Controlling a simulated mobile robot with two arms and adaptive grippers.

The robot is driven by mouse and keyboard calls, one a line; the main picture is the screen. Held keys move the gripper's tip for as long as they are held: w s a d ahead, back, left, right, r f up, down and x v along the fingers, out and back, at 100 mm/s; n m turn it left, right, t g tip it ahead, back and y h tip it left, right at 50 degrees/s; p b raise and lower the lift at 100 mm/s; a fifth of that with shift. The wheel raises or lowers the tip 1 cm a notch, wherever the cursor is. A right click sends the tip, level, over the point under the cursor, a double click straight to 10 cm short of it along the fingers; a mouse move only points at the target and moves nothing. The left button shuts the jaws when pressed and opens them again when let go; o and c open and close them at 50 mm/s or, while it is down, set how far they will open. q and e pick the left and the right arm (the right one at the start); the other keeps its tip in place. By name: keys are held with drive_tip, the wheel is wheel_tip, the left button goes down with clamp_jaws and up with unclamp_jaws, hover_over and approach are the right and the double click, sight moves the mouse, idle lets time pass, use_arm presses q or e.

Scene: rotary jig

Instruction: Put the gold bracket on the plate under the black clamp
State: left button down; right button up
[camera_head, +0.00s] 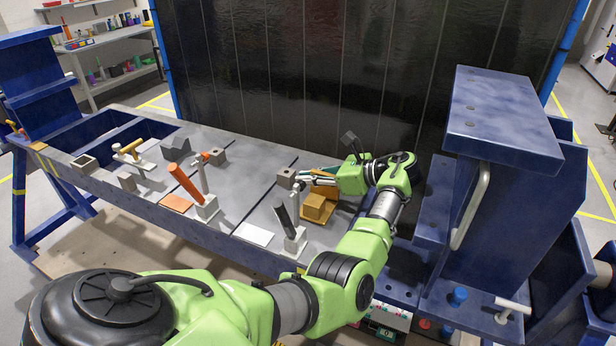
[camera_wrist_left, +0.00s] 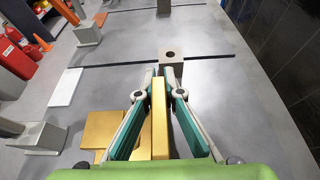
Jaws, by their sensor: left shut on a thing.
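The gold bracket (camera_head: 315,207) has a flat base, a raised block and an upright wall. My left gripper (camera_head: 318,179) is shut on the upright wall, which shows between the fingers in the left wrist view (camera_wrist_left: 160,115). The bracket's block and base show left of the fingers there. The black clamp (camera_head: 286,221) stands just left of the bracket in the head view, its black handle tilted up on a grey base. A white plate (camera_head: 254,234) lies left of the clamp's base and is bare; it also shows in the left wrist view (camera_wrist_left: 65,87). My right gripper is not in view.
A grey block with a hole (camera_wrist_left: 172,60) stands just ahead of the fingertips. An orange-handled clamp (camera_head: 185,183) with an orange plate (camera_head: 176,203) and a yellow-handled clamp (camera_head: 132,150) stand farther left. A blue frame (camera_head: 500,115) rises at the right.

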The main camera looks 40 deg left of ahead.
sight(333, 176)
use_arm(q)
drive_tip(key=c, duration=2.2)
unclamp_jaws()
drive_tip(key=shift+f, duration=0.1)
drive_tip(key=shift+o, duration=0.2)
drive_tip(key=shift+w+d+r, duration=0.1)
drive_tip(key=shift+d+r, duration=0.2)
drive_tip(key=p+v, duration=0.1)
drive_tip(key=v, duration=0.5)
drive_tip(key=shift+w+d+r, duration=0.1)
drive_tip(key=shift+d+r, duration=0.05)
drive_tip(key=shift+d, duration=0.2)
